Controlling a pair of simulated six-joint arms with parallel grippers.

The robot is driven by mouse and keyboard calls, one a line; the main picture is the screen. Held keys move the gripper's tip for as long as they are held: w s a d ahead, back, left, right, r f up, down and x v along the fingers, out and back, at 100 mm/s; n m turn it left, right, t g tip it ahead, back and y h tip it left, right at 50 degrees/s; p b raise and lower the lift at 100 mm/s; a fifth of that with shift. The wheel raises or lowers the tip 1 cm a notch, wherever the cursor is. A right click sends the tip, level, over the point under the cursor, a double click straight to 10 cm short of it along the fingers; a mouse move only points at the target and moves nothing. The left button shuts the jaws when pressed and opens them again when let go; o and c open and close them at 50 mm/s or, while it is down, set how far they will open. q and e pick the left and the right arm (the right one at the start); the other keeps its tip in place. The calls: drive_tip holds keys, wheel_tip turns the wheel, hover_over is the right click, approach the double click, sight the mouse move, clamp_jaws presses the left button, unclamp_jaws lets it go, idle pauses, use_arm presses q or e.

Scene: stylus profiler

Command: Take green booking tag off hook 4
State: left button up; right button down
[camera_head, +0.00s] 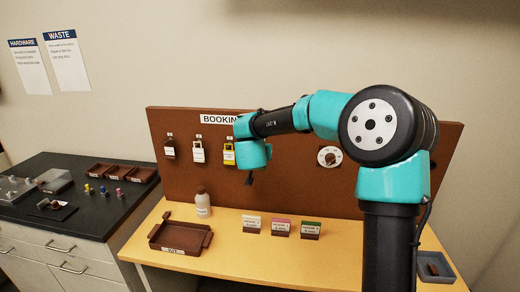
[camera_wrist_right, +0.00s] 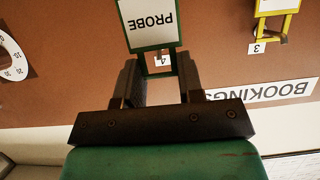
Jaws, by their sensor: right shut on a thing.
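The green booking tag (camera_wrist_right: 150,25) shows upside down in the right wrist view, a white card reading PROBE with a green frame. My right gripper (camera_wrist_right: 158,70) is shut on its green upper frame. The small label for hook 4 (camera_wrist_right: 162,61) shows through that frame. I cannot tell whether the frame still hangs on the hook. In the head view my right gripper (camera_head: 250,178) is in front of the board, and my arm hides the green tag and hook 4. My left gripper is not in view.
The brown booking board (camera_head: 300,185) carries a yellow tag (camera_head: 229,153), a white tag (camera_head: 198,151), a dark tag (camera_head: 169,148) and a dial (camera_head: 329,157). Below on the table (camera_head: 235,262) are a brown tray (camera_head: 180,236), a bottle (camera_head: 203,203) and small card stands (camera_head: 281,228).

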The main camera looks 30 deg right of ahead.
drive_tip(key=shift+s+a, duration=1.35)
drive_tip(key=shift+s, duration=0.3)
